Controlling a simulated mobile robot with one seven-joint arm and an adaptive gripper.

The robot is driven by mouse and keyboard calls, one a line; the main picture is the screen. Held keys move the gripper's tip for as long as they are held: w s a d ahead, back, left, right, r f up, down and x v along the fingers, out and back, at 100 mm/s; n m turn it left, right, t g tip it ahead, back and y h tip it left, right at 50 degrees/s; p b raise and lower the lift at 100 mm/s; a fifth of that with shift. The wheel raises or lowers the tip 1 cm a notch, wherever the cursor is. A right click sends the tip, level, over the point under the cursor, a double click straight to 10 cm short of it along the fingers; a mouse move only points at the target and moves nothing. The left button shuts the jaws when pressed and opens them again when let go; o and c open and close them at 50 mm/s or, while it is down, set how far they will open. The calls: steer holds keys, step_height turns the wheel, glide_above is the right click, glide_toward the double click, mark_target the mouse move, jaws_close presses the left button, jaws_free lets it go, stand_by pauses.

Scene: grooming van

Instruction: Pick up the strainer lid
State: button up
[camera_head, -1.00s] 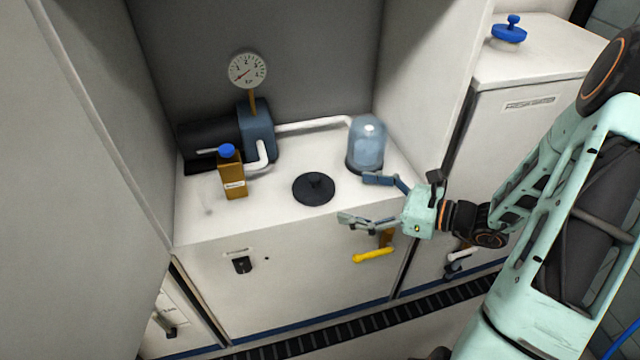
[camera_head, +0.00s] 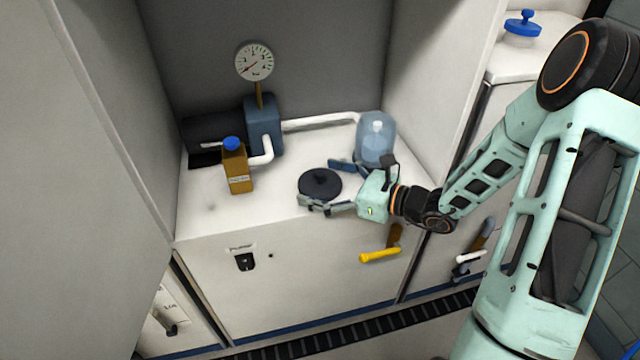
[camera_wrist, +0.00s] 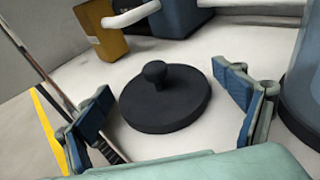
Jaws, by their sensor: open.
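The strainer lid is a round black disc with a small knob on top. In the head view the strainer lid (camera_head: 320,183) lies flat on the white counter, near its front edge. My gripper (camera_head: 320,182) is open, its two fingers reaching toward the lid from the right. In the wrist view the lid (camera_wrist: 165,100) sits ahead, between the spread fingers of my gripper (camera_wrist: 170,115), with pale counter showing on both sides. It appears clear of both pads and is not held.
A clear dome jar (camera_head: 376,140) stands close behind my far finger. A brown bottle with a blue cap (camera_head: 237,170) stands to the left. A blue pump (camera_head: 263,125) with white pipe and a gauge (camera_head: 254,62) is at the back. A yellow handle (camera_head: 380,255) is below.

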steer(key=shift+c, duration=0.2)
steer(key=c, duration=1.1)
